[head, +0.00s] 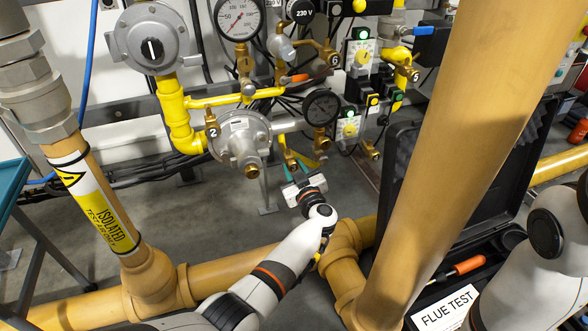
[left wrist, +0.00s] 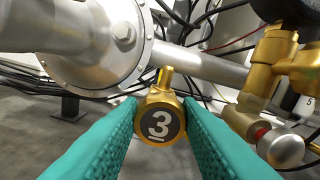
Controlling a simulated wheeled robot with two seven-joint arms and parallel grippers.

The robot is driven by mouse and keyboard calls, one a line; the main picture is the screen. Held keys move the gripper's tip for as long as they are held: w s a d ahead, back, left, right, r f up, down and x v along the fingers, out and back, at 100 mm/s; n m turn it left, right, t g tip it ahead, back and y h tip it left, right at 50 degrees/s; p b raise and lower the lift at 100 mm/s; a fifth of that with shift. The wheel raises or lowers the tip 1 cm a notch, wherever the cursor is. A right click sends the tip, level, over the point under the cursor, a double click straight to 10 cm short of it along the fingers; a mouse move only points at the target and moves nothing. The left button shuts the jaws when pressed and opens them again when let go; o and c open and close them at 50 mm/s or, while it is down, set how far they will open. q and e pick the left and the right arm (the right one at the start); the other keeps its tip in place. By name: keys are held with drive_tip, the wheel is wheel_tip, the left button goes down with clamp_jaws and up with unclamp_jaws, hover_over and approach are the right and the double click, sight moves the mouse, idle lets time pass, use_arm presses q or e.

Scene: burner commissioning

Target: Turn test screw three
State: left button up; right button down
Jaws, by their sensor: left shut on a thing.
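Test screw three (left wrist: 161,122) is a brass fitting with a black face marked with a white 3, in the middle of the left wrist view, below a silver regulator body. My left gripper (head: 299,161) reaches up to it in the head view. Its teal fingers are shut on the screw, one on each side, as the left wrist view shows. In the head view the screw is mostly hidden by the fingers and hand. My right gripper is outside both views; only a white part of my right arm shows at the right edge.
A silver regulator (head: 240,140) with brass tag 2 (head: 212,131) stands left of the hand. A dark gauge (head: 322,106) is above it. Thick yellow-brown pipes (head: 450,130) cross in front. An open black case with a FLUE TEST label (head: 446,308) lies at lower right.

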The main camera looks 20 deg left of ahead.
use_arm(q)
drive_tip(key=c, duration=0.3)
drive_tip(key=shift+n+p, duration=0.4)
drive_tip(key=shift+p, duration=0.05)
drive_tip(key=shift+n, duration=0.3)
drive_tip(key=shift+f, duration=0.1)
drive_tip(key=o, duration=0.9)
drive_tip(key=shift+o, duration=0.2)
